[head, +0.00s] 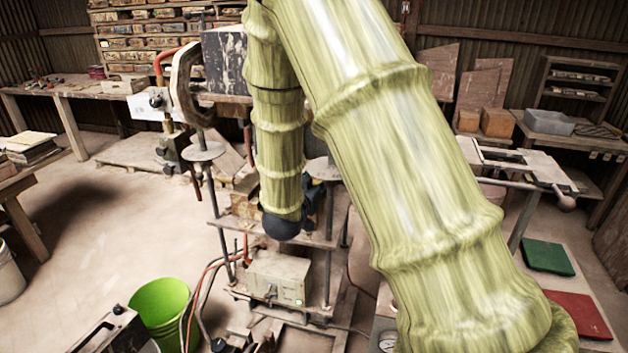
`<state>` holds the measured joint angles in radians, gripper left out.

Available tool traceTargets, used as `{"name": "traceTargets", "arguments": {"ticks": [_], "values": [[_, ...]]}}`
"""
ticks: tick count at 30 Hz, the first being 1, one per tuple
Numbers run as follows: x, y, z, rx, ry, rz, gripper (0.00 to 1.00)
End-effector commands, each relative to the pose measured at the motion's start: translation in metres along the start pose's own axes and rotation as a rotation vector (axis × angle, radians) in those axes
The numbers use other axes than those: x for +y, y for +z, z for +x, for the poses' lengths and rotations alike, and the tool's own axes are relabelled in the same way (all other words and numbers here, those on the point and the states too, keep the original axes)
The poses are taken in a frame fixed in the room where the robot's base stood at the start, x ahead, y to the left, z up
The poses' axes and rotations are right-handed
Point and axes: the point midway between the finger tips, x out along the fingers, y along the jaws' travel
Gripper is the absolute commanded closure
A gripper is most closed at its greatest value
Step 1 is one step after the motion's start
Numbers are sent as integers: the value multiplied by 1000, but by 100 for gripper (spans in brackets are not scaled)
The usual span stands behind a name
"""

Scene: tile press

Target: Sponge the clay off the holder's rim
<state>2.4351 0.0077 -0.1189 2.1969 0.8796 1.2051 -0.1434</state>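My arm, in pale green ringed links, crosses the middle of the head view and covers much of the press (328,262). Its far link comes down in front of the press and ends in a dark rounded joint. A dark part that looks like my gripper (315,192) shows beside that joint, partly behind the arm. Its fingers cannot be made out, nor whether it holds anything. I cannot make out the sponge, the holder's rim or any clay on it; they may be hidden behind my arm.
A control box (279,278) with cables sits low on the press. A lime green bucket (160,302) stands on the floor at left. At right are a green pad (548,257), a red pad (577,314) and a grey bin (548,122). The floor at left is open.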

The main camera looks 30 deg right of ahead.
Motion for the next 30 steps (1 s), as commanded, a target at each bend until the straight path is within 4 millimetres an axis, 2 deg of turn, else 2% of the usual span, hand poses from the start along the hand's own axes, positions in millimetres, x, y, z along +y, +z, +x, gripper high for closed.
{"name": "traceTargets", "arguments": {"ticks": [8, 18, 30], "values": [[-1, -1, -1, 3, 0, 1, 82], [-8, 3, -14, 3, -2, 2, 82], [-12, 5, -19, 3, -6, 2, 82]]}}
